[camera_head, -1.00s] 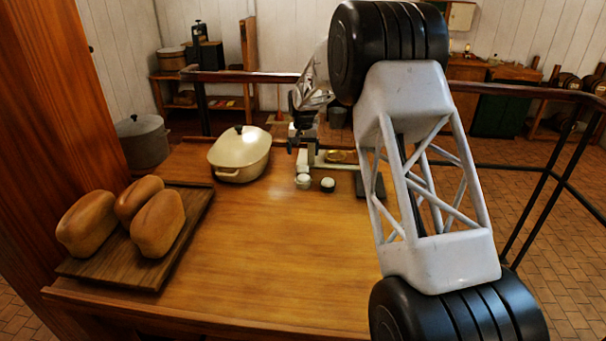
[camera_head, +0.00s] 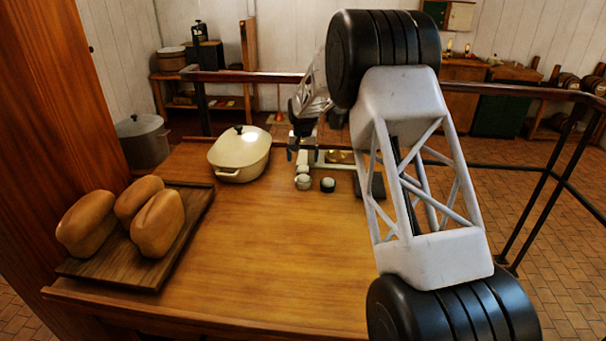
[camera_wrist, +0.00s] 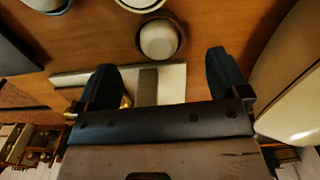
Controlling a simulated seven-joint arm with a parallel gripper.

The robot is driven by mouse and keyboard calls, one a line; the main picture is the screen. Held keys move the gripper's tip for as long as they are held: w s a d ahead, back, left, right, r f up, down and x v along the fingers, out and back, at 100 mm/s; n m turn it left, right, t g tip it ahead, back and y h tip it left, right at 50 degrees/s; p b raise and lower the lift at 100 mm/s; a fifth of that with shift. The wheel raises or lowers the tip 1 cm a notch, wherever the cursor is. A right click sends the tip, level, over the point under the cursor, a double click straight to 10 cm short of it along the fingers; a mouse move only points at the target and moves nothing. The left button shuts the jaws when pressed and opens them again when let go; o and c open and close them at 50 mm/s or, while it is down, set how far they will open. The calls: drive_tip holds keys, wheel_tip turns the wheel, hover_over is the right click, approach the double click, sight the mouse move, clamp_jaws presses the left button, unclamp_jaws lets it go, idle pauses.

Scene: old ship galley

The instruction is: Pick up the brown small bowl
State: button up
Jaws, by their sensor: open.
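The brown small bowl (camera_wrist: 160,38) shows in the wrist view as a brown-rimmed round bowl with a pale inside, just beyond my fingertips. In the head view a small round shape (camera_head: 303,169) behind a white cup seems to be this bowl, partly hidden. My gripper (camera_wrist: 165,72) is open and empty in the wrist view, its two dark fingers wide apart. The bowl lies above the gap between them, apart from both. In the head view my gripper (camera_head: 302,148) hangs over the far part of the wooden table (camera_head: 270,240).
A white cup (camera_head: 303,182) and a dark-sided cup (camera_head: 328,185) stand close to the bowl. A cream lidded casserole (camera_head: 240,157) is left of them. Several loaves lie on a board (camera_head: 130,268) at left. A rail runs behind; the middle table is clear.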

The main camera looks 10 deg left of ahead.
sight(303, 166)
drive_tip(key=shift+f, duration=2.65)
drive_tip(key=c, duration=1)
drive_tip(key=shift+c, duration=0.2)
drive_tip(key=shift+r, duration=0.1)
drive_tip(key=shift+r, duration=4.95)
